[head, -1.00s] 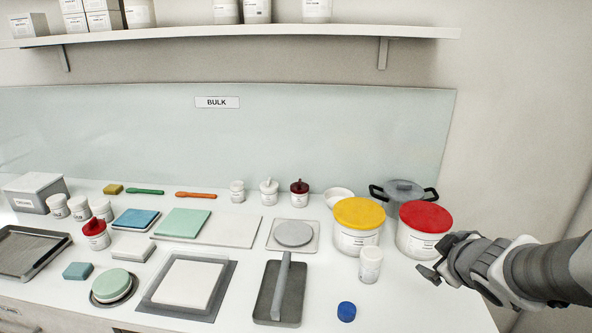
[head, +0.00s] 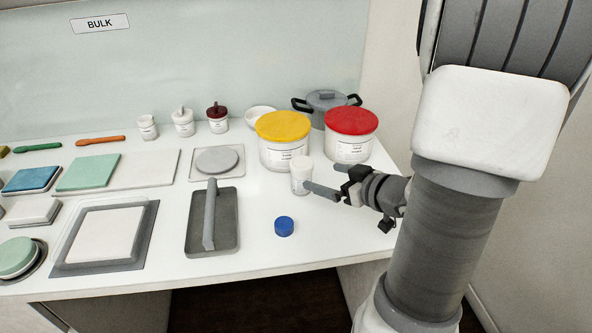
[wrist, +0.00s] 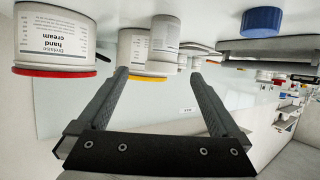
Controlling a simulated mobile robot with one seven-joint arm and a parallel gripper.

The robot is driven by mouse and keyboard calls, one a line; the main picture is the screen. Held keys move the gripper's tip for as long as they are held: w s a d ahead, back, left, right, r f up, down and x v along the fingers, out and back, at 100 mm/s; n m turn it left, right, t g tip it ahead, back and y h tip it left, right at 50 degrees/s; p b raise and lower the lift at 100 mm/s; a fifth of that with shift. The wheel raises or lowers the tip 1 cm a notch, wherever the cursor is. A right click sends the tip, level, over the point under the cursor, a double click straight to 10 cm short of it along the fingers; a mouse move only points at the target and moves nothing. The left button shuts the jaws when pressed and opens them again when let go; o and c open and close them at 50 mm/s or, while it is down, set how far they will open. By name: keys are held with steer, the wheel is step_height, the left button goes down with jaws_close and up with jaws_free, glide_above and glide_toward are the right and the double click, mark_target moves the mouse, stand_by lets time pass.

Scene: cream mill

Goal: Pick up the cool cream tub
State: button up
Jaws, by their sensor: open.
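No label that I can read says cool cream, so I cannot tell for sure which container is the cool cream tub. A small white jar (head: 301,178) stands upright in front of a yellow-lidded white tub (head: 283,150). A red-lidded white tub (head: 350,147) stands to their right; its label reads hand cream in the upside-down wrist view (wrist: 55,40). My gripper (head: 322,180) is open, level, just right of the small jar. In the wrist view, the jar (wrist: 165,42) shows between and beyond the fingertips (wrist: 160,75), with no contact clear.
A blue cap (head: 284,226) lies on the white counter (head: 255,245) in front of the jar. A grey tray with a handle (head: 224,230) is left of it. A grey pot (head: 327,100) stands behind the tubs. The counter around the cap is clear.

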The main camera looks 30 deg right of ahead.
mark_target(310, 173)
steer(key=b+x, duration=0.1)
steer(key=x, duration=0.6)
steer(key=shift+w+a+f, duration=0.1)
steer(key=shift+w+f, duration=0.1)
steer(key=b+x, duration=0.1)
steer(key=x, duration=0.3)
steer(key=shift+w+a+f, duration=0.2)
steer(key=shift+w+f, duration=0.1)
steer(key=shift+w, duration=0.35)
steer(key=c, duration=1.5)
